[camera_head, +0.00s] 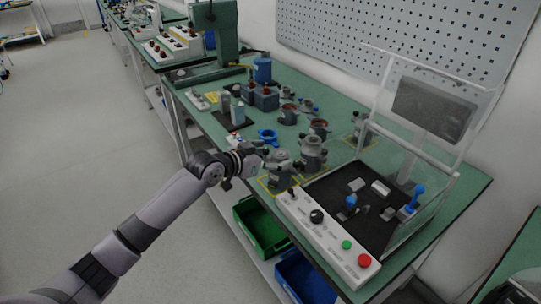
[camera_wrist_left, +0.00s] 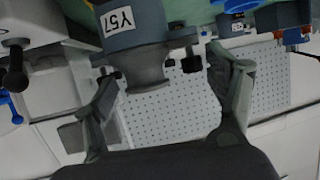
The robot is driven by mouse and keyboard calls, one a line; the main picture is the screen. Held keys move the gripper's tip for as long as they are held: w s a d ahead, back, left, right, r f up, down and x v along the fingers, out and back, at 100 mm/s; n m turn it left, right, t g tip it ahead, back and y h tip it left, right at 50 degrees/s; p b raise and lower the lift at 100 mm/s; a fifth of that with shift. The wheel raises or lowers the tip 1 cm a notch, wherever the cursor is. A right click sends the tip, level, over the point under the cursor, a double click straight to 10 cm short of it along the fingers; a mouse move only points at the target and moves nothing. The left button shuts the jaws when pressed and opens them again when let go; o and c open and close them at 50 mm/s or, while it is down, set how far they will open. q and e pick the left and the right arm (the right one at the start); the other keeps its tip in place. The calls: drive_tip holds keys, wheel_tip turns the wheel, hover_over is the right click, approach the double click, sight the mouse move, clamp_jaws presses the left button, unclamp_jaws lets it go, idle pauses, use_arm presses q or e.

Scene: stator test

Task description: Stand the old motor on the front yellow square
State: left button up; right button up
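Gaps show between the fingers and the motor, so the gripper is open. I cannot tell from the frames which motor is the old one. My right gripper is not in view.
The test station (camera_head: 328,238) with buttons and a raised clear cover (camera_head: 425,95) is at the right. A blue ring part (camera_head: 267,136), red-topped parts (camera_head: 289,114) and a green press (camera_head: 215,35) are farther back. Green (camera_head: 262,222) and blue bins sit below the table.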

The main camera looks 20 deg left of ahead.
use_arm(q)
drive_tip(key=shift+o, duration=0.8)
drive_tip(key=shift+r, duration=0.2)
drive_tip(key=v, duration=1.2)
drive_tip(key=shift+b, duration=0.3)
